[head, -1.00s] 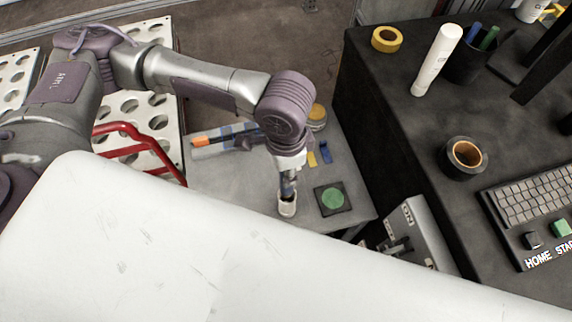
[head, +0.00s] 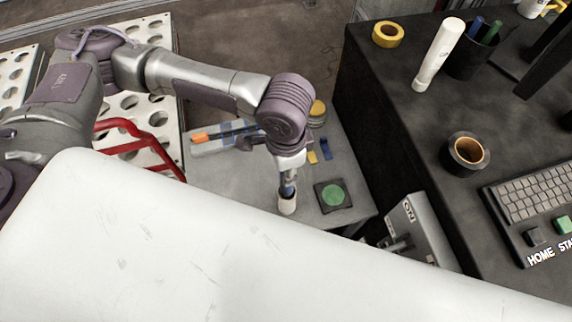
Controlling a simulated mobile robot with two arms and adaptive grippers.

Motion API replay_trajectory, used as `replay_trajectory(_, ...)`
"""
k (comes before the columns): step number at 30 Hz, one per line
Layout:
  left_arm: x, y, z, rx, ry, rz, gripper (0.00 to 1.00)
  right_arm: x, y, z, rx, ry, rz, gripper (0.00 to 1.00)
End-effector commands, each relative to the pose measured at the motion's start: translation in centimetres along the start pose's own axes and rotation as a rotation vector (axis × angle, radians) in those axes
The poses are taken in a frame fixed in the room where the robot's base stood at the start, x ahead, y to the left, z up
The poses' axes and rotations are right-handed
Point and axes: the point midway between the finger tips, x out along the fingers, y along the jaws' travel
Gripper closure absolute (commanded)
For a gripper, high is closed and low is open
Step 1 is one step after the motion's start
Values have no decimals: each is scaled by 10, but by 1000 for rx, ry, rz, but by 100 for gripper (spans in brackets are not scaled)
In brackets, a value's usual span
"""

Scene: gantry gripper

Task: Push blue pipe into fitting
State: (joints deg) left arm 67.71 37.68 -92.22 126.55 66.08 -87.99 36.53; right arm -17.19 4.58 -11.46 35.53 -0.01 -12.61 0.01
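A small white round fitting (head: 287,205) stands upright on the grey table, left of a dark square pad with a green disc. My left arm comes in from the left, and its gripper (head: 288,187) points straight down just above the fitting. A small blue stretch, apparently the blue pipe (head: 289,190), shows between the gripper and the top of the fitting. The fingers are too small and too covered to tell whether they are shut on it. How deep the pipe sits in the fitting is hidden. My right gripper is not in view.
The green-disc pad (head: 333,196) lies close right of the fitting. Behind are a yellow block (head: 312,157), a blue block (head: 326,149) and a long grey tool with an orange end (head: 200,137). A grey ON box (head: 412,228) and a black desk (head: 430,120) stand right.

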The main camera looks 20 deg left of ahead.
Motion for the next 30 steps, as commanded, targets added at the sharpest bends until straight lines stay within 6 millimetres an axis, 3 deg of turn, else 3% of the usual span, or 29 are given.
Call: replay_trajectory(30,26,0,0,1,1,0,100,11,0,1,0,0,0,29)
